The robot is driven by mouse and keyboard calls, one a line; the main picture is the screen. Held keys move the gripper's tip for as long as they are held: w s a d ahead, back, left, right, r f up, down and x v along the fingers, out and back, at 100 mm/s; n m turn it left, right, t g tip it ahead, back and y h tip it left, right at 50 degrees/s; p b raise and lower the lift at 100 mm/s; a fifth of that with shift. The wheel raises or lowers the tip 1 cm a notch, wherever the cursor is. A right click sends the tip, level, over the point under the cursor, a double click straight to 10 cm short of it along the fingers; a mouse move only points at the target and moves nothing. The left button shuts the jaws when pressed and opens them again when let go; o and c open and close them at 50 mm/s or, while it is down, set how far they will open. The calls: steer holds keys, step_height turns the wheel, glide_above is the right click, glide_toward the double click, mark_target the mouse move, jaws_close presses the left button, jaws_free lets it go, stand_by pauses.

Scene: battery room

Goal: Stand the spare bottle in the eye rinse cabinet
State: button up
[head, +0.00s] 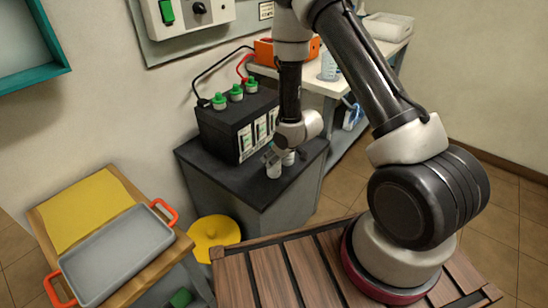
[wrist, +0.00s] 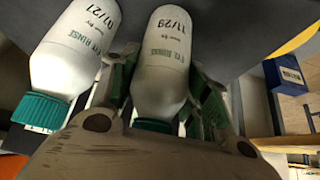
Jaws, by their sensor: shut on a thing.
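Two white eye rinse bottles with teal caps stand close together in the wrist view. My gripper (wrist: 162,88) is shut on the middle bottle (wrist: 167,50), whose printed date looks like 11/28 or 11/29. The other bottle (wrist: 72,48), marked about 07/27, is just left of my left finger, outside the grip. In the head view my gripper (head: 277,155) is at the bottles on the front of a dark-topped cabinet; which bottle is held is unclear there. A teal-framed open wall box (head: 62,68), perhaps the eye rinse cabinet, is cut off at the upper left; its inside is mostly hidden.
A black battery (head: 232,135) with green caps and cables stands behind the bottles on the dark top (head: 225,178). A grey tray with orange handles (head: 115,255) lies on a bench at the left. A yellow round lid (head: 212,235) is low between them.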

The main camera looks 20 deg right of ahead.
steer(key=shift+f, duration=0.1)
steer(key=o, duration=1.2)
